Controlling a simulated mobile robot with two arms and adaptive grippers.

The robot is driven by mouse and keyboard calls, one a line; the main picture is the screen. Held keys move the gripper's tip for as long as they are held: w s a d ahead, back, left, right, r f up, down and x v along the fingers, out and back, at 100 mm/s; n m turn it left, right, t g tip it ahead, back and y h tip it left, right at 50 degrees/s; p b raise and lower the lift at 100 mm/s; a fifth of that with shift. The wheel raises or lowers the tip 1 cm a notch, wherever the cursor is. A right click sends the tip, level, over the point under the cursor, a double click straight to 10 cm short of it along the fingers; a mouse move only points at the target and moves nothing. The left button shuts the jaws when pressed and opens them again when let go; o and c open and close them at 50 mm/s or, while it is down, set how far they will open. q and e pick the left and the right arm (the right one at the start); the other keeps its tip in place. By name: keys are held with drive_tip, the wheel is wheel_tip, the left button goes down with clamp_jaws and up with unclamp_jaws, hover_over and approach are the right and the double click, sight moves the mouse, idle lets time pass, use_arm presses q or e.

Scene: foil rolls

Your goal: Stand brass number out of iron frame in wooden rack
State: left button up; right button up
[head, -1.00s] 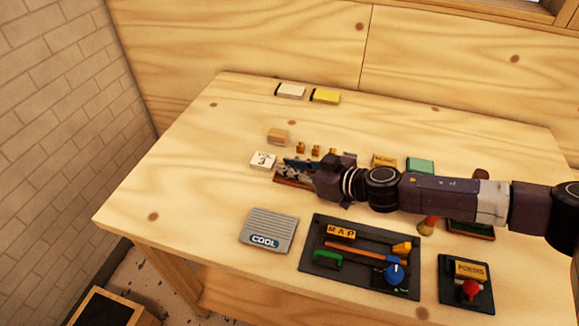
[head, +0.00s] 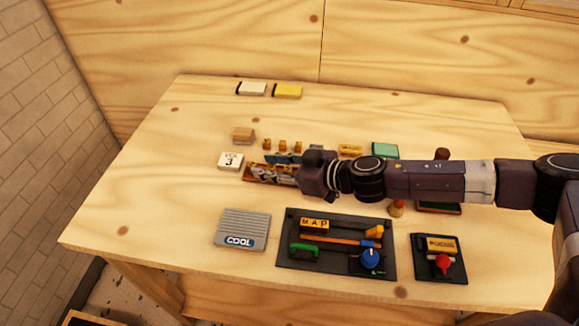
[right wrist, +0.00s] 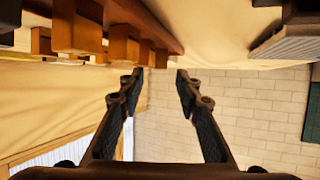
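My right gripper (head: 272,170) reaches in from the right, over a reddish-brown wooden rack (head: 254,179) and partly hiding it. In the right wrist view its two fingers (right wrist: 158,72) are apart with nothing between them. A brown bar with several blocks (right wrist: 120,25), seemingly the rack, shows at that view's upper left, beside the fingers. Small brass pieces (head: 283,146) stand in a row just behind the rack; their shapes are too small to read. A white card marked 3 (head: 230,161) lies left of the rack. I cannot make out the iron frame for certain. My left gripper is not in view.
A grey COOL block (head: 242,229), a dark tray (head: 287,262) with a MAP piece and tools, and a smaller dark tray (head: 424,276) lie in front. A wooden block (head: 243,135) and white and yellow boxes (head: 287,91) lie behind. The table's left side is clear.

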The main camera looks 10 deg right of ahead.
drive_tip(key=v, duration=0.8)
drive_tip(key=shift+d+r, duration=0.1)
drive_tip(key=shift+r, duration=0.05)
drive_tip(key=shift+d, duration=0.1)
idle(1.0)
